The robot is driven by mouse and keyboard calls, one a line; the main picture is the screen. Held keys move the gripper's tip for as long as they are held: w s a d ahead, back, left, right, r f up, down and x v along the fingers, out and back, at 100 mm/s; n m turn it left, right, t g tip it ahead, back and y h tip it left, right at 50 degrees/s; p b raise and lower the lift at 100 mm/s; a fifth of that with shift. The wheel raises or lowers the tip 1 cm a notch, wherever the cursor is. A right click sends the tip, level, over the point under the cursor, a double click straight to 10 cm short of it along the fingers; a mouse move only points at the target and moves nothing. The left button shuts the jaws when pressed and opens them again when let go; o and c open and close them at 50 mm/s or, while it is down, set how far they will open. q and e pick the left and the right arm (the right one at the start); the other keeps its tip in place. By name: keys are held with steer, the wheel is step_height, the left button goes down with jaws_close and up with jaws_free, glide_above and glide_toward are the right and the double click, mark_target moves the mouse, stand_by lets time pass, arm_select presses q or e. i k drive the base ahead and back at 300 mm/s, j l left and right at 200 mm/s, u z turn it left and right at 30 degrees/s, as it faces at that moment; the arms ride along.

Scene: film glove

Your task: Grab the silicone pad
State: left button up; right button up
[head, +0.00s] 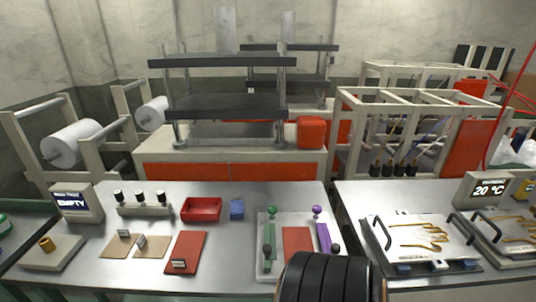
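A flat red rectangular pad (186,250) lies on the left metal table, with a small label holder on its near end; its text is too small to read. A second flat red pad (297,240) lies in a pale fixture tray (266,268) between a green and a purple handled piece. I cannot tell from looks which red pad is silicone. Two tan squares (118,247) lie left of the first pad, also with small label holders. Neither of my grippers shows in the head view.
A red open bin (201,209) and a blue block (237,208) stand behind the pads. A display reading EMPTY (72,203) stands at left. A dark ribbed form in the foreground hides the fixture tray's near right part. A gap separates the right table (350,208).

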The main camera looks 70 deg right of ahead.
mark_target(296, 239)
steer(key=z, duration=2.4)
